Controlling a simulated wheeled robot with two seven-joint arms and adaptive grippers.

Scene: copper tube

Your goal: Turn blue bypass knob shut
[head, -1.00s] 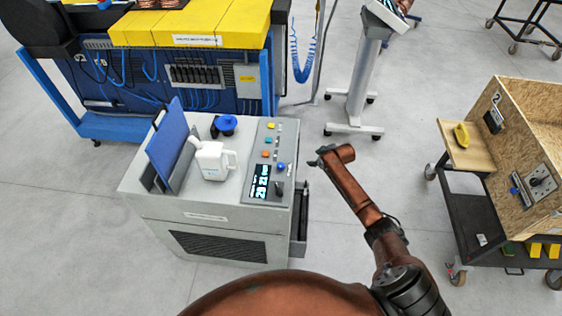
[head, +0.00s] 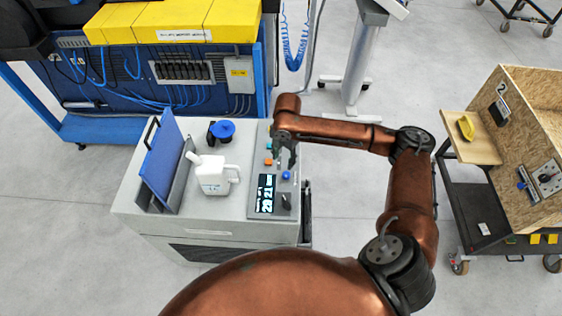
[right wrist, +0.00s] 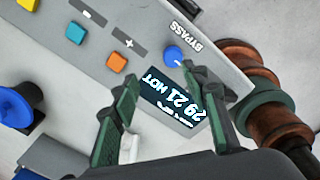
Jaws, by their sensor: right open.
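The blue bypass knob (head: 287,175) is on the grey control panel of the machine, beside a lit display (head: 266,193). In the right wrist view the small round blue knob (right wrist: 173,56) sits by the word BYPASS, just beyond my fingertips. My right gripper (head: 284,160) hangs over the panel with its fingers pointing down, close to the knob. In the right wrist view its two green-and-black fingers (right wrist: 162,80) are spread apart with nothing between them, and the display (right wrist: 178,95) shows below. Contact with the knob is not visible. My left gripper is out of view.
A plywood box cart (head: 540,110) stands right.

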